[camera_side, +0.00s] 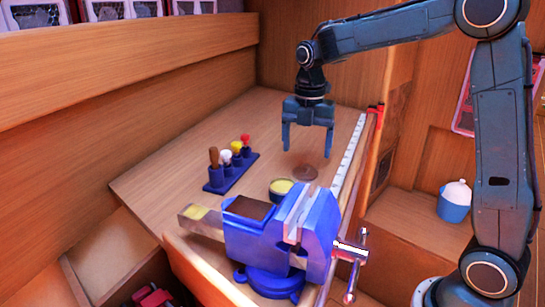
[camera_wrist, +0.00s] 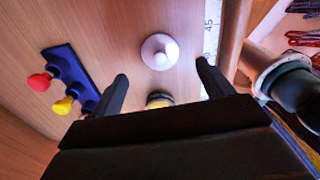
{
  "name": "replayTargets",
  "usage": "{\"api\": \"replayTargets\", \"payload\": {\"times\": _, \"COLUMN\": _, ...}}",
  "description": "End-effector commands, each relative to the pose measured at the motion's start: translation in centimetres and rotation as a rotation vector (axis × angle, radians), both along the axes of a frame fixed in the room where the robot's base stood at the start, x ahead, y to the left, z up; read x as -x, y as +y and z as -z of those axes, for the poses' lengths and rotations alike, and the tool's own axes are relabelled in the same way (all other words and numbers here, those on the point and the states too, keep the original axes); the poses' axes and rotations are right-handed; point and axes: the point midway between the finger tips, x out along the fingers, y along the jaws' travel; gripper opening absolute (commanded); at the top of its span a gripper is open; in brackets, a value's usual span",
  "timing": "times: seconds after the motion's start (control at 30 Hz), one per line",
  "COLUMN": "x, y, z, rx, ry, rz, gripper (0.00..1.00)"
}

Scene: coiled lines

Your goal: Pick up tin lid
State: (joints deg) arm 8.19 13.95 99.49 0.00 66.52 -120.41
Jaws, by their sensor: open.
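The tin lid (camera_side: 305,173) lies on the wooden bench top, a small round brown disc in the side view.
A blue vise (camera_side: 265,232) stands at the bench's front, close to the tin. A blue rack (camera_side: 231,173) with colored-handled tools stands left. A white ruler strip (camera_side: 348,158) runs along the right edge. The bench top behind the lid is clear.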

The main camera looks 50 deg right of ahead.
Motion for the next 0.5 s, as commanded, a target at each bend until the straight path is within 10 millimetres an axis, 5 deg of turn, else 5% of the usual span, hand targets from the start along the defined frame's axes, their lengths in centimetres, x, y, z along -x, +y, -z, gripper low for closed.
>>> {"api": "replayTargets", "payload": {"times": 0.5, "x": 0.1, "y": -0.2, "z": 4.0, "rx": 0.000, "ry": 0.004, "rz": 0.000, "gripper": 0.79}}
